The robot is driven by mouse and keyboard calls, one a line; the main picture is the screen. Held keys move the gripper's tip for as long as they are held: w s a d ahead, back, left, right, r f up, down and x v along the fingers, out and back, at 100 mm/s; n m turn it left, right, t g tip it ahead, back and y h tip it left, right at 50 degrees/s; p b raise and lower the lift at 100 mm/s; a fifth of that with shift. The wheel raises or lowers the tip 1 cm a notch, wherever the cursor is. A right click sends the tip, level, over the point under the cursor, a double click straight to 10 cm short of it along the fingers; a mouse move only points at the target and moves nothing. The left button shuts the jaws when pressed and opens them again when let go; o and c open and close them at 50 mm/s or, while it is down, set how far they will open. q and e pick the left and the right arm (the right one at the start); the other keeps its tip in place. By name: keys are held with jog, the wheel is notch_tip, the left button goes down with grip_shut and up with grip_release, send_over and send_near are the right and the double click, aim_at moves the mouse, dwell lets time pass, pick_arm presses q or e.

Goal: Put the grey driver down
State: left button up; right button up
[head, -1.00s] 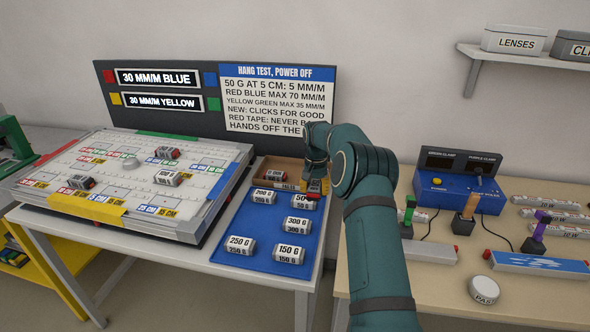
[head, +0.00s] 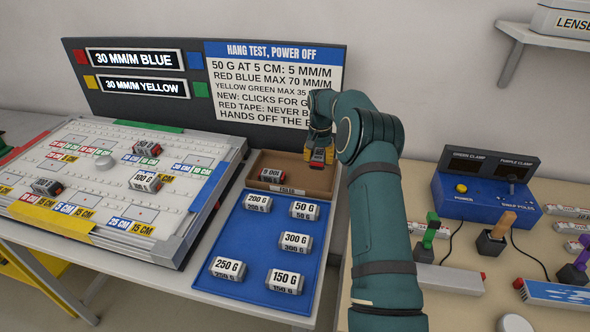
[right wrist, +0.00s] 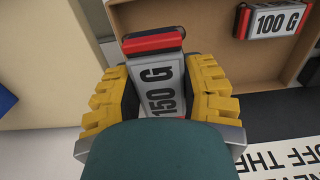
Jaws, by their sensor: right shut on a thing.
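The grey driver (right wrist: 160,88) is a grey block marked 150 G with a black and red end. My right gripper (right wrist: 158,92) is shut on it, with yellow fingers on both sides. In the head view my right gripper (head: 319,152) is at the right end of the brown tray (head: 310,181), and the driver is mostly hidden by the fingers. Its height above the tray floor is hard to tell. Another grey block with a red end, marked 100 G (head: 274,175), lies in the tray; it also shows in the right wrist view (right wrist: 270,20). My left gripper is out of view.
A blue mat (head: 262,255) with several grey weights lies in front of the tray. A white board (head: 105,180) with several red-ended blocks is at left. A sign panel (head: 272,85) stands behind. At right, a wooden table holds a blue control box (head: 485,192) and clamps.

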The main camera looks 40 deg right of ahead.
jog(key=shift+w+d+f, duration=0.1)
send_over(317, 185)
notch_tip(317, 185, down, 4)
jog(key=shift+f+b, duration=0.2)
jog(key=shift+b, duration=0.1)
notch_tip(317, 185, down, 5)
jog(key=shift+f+b, duration=0.2)
jog(key=shift+b, duration=0.1)
jog(key=shift+r, duration=0.1)
jog(key=o, duration=0.9)
jog(key=shift+f, duration=0.2)
jog(key=shift+r, duration=0.1)
notch_tip(317, 185, up, 12)
jog(key=shift+r+p, duration=0.1)
jog(key=shift+p, duration=0.65)
